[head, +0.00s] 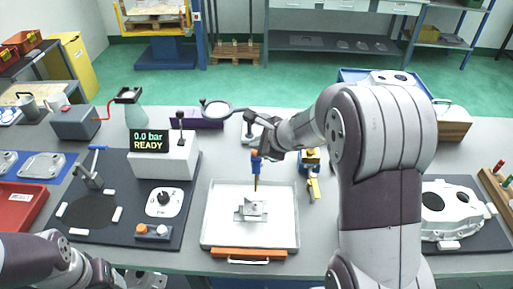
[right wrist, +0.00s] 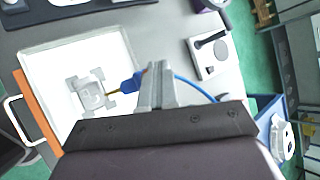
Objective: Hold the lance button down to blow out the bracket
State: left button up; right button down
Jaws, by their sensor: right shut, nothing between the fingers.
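The grey metal bracket (head: 252,210) lies in a white tray (head: 222,232) in the middle of the bench. It also shows in the right wrist view (right wrist: 91,94). The blue air lance (head: 255,167) stands above it, its brass nozzle pointing down at the bracket. My right gripper (head: 266,154) is shut and empty, its fingertips close beside the lance's top in the head view. In the right wrist view the shut fingers (right wrist: 158,72) overlap the lance body (right wrist: 132,83); contact with the button cannot be told. My left arm is at lower left; its fingertips are hidden.
A display (head: 149,141) reads "0.0 bar READY". A blue hose (right wrist: 195,86) runs from the lance past my fingers. The tray has an orange front with a handle (head: 248,255). A dark fixture mat (head: 120,215) lies left; a large casting (head: 452,212) lies right.

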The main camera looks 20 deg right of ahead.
jog(key=shift+r+p, duration=0.35)
jog(key=shift+r, duration=0.3)
notch_tip(320, 180, up, 5)
jog(key=p, duration=0.4)
jog(key=shift+r+p, duration=0.1)
jog(key=shift+p, duration=0.2)
